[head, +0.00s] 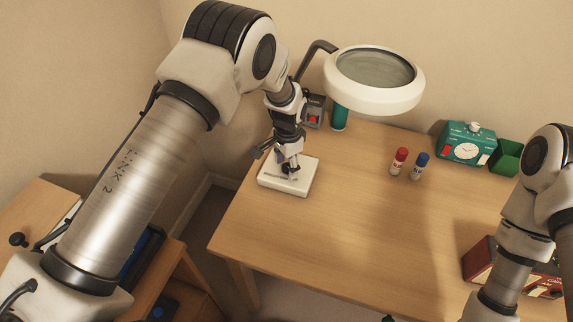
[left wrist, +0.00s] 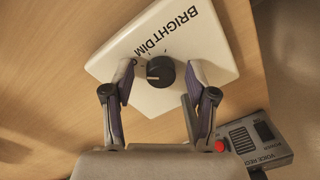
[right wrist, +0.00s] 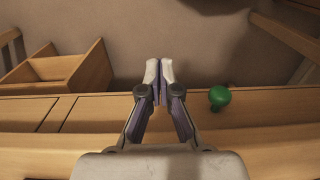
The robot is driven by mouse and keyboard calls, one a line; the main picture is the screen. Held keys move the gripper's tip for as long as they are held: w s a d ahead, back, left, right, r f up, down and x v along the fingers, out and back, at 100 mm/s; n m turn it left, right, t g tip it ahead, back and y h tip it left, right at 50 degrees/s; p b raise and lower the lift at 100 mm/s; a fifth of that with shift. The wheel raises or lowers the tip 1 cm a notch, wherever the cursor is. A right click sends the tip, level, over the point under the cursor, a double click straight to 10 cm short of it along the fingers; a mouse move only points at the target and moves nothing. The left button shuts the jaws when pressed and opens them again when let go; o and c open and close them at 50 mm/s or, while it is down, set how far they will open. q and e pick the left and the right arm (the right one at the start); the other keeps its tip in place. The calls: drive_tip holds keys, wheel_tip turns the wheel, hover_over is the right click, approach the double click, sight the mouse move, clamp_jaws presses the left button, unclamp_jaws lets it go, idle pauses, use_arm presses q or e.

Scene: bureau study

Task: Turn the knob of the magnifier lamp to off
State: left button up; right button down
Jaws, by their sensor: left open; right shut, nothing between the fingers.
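The magnifier lamp (head: 340,92) has a white ring head on a dark arm at the back of the desk. A white control box (head: 302,186) lies at the desk's left, also in the left wrist view (left wrist: 205,45). It carries a black knob (left wrist: 162,72) and the words BRIGHT and DIM; further lettering is partly hidden by a finger. A pale mark on the knob points left in that view. My left gripper (head: 290,168) is open above the box, its fingers on either side of the knob with gaps. My right gripper (right wrist: 159,68) is shut and empty.
A grey voice recorder (left wrist: 258,138) with a red button is near the box. A green knob (right wrist: 219,97) shows near my right gripper. The desk's middle is clear.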

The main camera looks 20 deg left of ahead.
sight(287, 168)
use_arm(q)
wheel_tip(287, 168, up, 7)
drive_tip(key=shift+s+d+r, duration=0.1)
drive_tip(key=shift+s, duration=0.05)
idle(0.5)
